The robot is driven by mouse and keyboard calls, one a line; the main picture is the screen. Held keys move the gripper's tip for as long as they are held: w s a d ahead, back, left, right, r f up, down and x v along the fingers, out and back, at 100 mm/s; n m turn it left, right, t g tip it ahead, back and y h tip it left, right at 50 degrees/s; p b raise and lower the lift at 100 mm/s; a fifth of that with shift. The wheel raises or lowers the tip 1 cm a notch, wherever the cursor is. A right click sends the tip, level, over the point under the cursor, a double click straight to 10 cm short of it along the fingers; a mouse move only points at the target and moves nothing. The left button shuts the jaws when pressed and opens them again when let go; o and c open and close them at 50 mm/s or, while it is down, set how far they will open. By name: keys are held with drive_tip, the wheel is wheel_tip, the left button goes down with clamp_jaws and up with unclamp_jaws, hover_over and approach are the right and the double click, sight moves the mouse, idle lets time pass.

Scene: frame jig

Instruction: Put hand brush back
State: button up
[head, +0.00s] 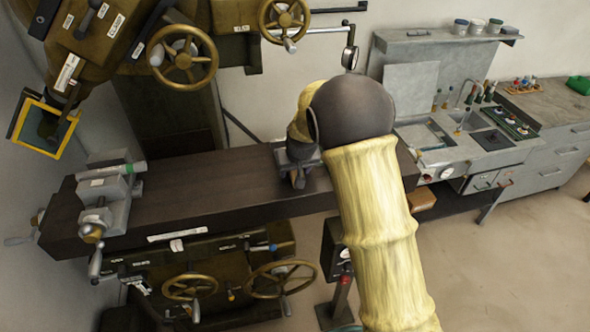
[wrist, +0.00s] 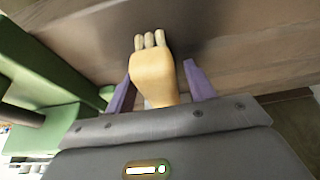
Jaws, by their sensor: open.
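In the wrist view a tan, wood-like piece (wrist: 153,78) with three rounded knobs at its far end lies between my fingers; it may be the hand brush, but I see no bristles. My gripper (wrist: 159,64) is open, with one purple finger on each side of the piece. A clear gap shows on the right; on the left the finger is close to it. In the head view my gripper (head: 298,172) is low over the right part of the dark machine table (head: 220,185), and my arm partly hides that end.
A grey vise (head: 108,190) stands on the table's left end. Brass handwheels (head: 183,57) hang above and others (head: 190,287) sit below. A grey sink bench (head: 455,140) and a drawer cabinet (head: 560,130) stand at right. The table's middle is clear.

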drive_tip(key=shift+r, duration=0.1)
drive_tip(key=shift+s+r, duration=0.1)
drive_tip(key=shift+r, duration=0.4)
drive_tip(key=b+v, duration=0.3)
drive_tip(key=v, duration=0.8)
drive_tip(key=shift+d, duration=0.1)
drive_tip(key=s+d+f+m, duration=0.1)
drive_tip(key=s+d+f, duration=0.1)
drive_tip(key=s+d, duration=0.3)
drive_tip(key=s+d+f+m+g, duration=0.1)
drive_tip(key=s+d+f, duration=0.2)
drive_tip(key=s+d, duration=0.3)
drive_tip(key=s+d+f+m+h, duration=0.1)
drive_tip(key=s+d+f, duration=0.2)
drive_tip(key=s, duration=0.8)
drive_tip(key=shift+s+d+f+g, duration=0.2)
drive_tip(key=shift+s+d+g, duration=0.2)
drive_tip(key=shift+d, duration=0.8)
